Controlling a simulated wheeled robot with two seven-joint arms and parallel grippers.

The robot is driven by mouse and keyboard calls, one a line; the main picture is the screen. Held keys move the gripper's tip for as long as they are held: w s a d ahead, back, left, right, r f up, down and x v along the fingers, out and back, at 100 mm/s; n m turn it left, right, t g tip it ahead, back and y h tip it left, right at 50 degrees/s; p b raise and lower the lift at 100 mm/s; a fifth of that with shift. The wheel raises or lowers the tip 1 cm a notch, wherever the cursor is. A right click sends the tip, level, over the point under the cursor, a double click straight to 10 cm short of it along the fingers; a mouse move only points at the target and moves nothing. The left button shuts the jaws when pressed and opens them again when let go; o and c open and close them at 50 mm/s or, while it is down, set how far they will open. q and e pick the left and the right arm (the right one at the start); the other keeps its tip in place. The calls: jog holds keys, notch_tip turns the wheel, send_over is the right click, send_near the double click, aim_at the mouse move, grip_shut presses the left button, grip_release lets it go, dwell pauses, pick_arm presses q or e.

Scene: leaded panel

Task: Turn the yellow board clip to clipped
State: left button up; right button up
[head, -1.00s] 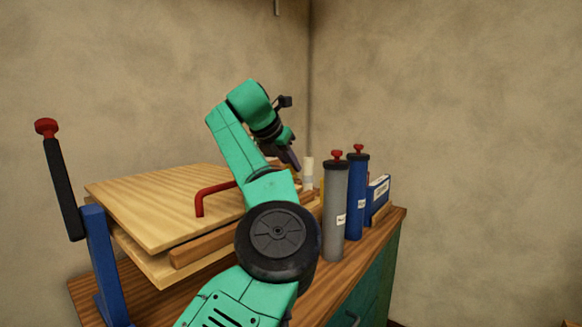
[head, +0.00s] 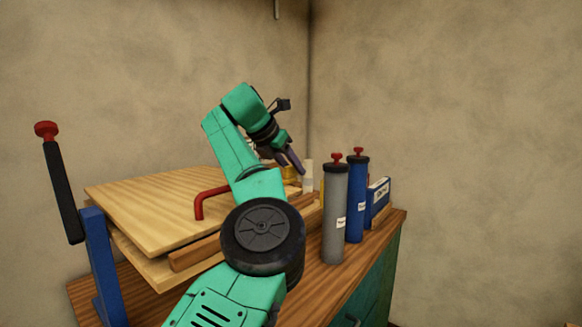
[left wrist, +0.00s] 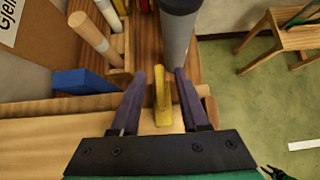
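The yellow board clip (left wrist: 162,106) shows in the left wrist view as an upright yellow lever at the edge of the light wooden board (left wrist: 60,145). My left gripper (left wrist: 160,76) is open, with one purple finger on each side of the clip and a gap visible on both sides. In the head view my left gripper (head: 290,160) reaches down at the far right corner of the board stack (head: 150,205). A bit of yellow (head: 290,173) shows just below it there, mostly hidden by my arm. My right gripper is in neither view.
A grey cylinder (head: 336,210) and a blue cylinder (head: 357,195) with red knobs stand right of the boards. A red bent handle (head: 208,198) lies over the top board. A blue post with a black red-tipped lever (head: 63,190) stands at left. A wooden stool (left wrist: 285,35) is beyond.

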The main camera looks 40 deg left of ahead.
pick_arm(q)
jog(key=v, duration=1.4)
jog(key=shift+s+r, duration=0.15)
jog(key=shift+r, duration=0.05)
